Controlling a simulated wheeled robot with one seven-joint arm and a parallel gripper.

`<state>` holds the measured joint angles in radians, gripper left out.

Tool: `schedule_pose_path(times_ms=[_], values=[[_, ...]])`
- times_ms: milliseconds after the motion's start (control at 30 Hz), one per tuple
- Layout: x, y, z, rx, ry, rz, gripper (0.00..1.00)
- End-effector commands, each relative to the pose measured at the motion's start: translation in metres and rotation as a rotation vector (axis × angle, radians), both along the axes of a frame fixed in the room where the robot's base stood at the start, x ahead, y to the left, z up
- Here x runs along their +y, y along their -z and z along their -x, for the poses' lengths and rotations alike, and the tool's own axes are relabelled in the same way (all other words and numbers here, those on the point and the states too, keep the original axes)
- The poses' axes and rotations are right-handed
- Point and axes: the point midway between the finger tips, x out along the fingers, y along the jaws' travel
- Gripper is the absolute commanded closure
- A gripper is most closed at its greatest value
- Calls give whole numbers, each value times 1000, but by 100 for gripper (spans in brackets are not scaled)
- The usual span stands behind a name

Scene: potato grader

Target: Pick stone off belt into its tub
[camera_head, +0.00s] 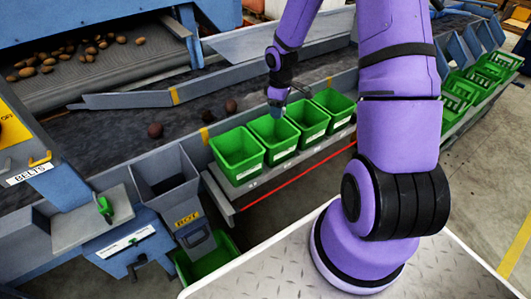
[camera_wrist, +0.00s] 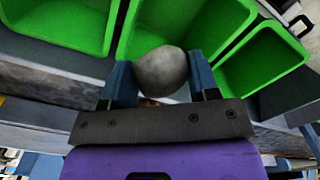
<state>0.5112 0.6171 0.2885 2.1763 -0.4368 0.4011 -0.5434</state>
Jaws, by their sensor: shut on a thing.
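My gripper (camera_wrist: 161,80) is shut on a grey, rounded stone (camera_wrist: 163,68), held between its two blue fingers in the wrist view. In the head view my gripper (camera_head: 277,108) is over the row of green tubs on the belt's near side, around the second tub from the left (camera_head: 285,155). In the wrist view the stone shows in front of the middle green tub (camera_wrist: 160,25), apart from the tub's floor. The stone cannot be made out in the head view. The tub labels are too small to read.
Dark lumps (camera_head: 155,130) lie on the belt (camera_head: 115,150). Potatoes (camera_head: 60,55) lie on the upper conveyor. A grey chute marked ROT (camera_head: 165,185) stands left of the tubs. Green crates (camera_head: 465,95) line the right side. My arm crosses above the right-hand tubs.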

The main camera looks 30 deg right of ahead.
Motion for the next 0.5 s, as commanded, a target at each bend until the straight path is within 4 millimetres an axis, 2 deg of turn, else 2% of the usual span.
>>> schedule_pose_path(times_ms=[167, 500], values=[[0, 6, 4, 3, 4, -2, 72], [0, 41, 3, 3, 4, -1, 72]])
